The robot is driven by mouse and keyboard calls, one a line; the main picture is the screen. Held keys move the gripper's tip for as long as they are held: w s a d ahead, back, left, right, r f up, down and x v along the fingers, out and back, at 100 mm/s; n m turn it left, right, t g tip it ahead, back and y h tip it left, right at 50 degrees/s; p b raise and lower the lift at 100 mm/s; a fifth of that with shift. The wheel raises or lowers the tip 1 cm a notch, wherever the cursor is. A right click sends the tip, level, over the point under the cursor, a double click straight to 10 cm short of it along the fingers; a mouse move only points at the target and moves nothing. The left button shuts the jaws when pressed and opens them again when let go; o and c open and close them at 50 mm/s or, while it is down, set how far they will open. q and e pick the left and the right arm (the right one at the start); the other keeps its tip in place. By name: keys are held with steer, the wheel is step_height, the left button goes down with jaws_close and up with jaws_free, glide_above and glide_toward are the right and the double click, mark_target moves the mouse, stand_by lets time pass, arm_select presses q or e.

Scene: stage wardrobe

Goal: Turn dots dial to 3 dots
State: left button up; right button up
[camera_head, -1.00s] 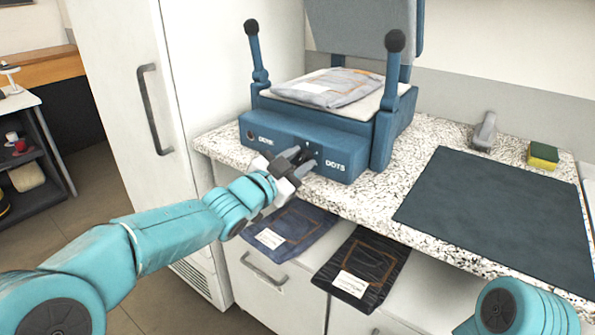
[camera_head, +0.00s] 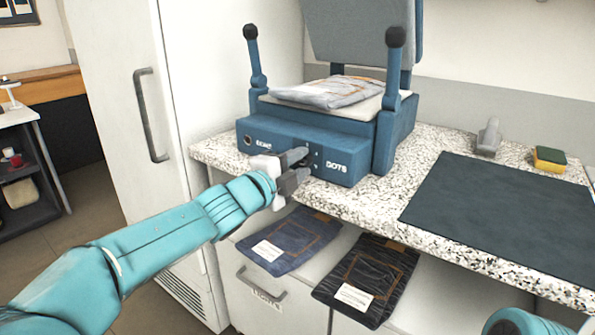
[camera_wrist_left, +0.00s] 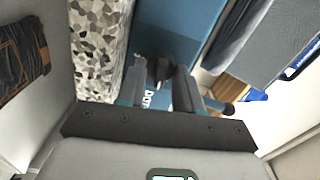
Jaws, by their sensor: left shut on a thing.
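The blue press (camera_head: 345,165) stands on the speckled counter with its lid raised. Its front panel carries the word DOTS at the right and another label at the left. My left gripper (camera_head: 300,170) is at the panel, just left of the DOTS label, shut on the dark dots dial. The dial (camera_wrist_left: 160,70) shows in the left wrist view between the fingers (camera_wrist_left: 165,85). In the head view the fingers mostly hide it, so its setting cannot be read. A folded grey garment (camera_head: 328,92) lies on the press bed. My right gripper is not in view.
Two upright blue levers with black knobs (camera_head: 251,32) (camera_head: 396,37) flank the press. A dark mat (camera_head: 500,215), a grey object (camera_head: 488,138) and a sponge (camera_head: 549,158) lie on the counter. Folded jeans (camera_head: 290,240) (camera_head: 367,278) lie below the counter edge.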

arm_select(q)
steer(key=m+b, duration=0.1)
steer(key=m, duration=0.3)
steer(key=shift+f+m+b, duration=0.2)
steer(key=shift+m+b, duration=0.1)
steer(key=shift+b, duration=0.05)
steer(key=m+b, duration=0.1)
steer(key=m, duration=0.4)
steer(key=shift+b, duration=0.4)
steer(key=m+b, duration=0.1)
steer(key=m, duration=0.4)
steer(key=shift+a, duration=0.1)
steer(key=m+b, duration=0.1)
steer(key=m, duration=0.3)
steer(key=shift+w+m, duration=0.1)
steer(key=shift+m, duration=0.2)
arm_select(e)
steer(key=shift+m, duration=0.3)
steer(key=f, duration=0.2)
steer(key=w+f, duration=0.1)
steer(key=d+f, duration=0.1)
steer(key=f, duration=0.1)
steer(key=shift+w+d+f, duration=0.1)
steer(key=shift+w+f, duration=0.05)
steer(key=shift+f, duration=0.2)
arm_select(q)
steer(key=o, duration=1)
steer(key=shift+a, duration=0.1)
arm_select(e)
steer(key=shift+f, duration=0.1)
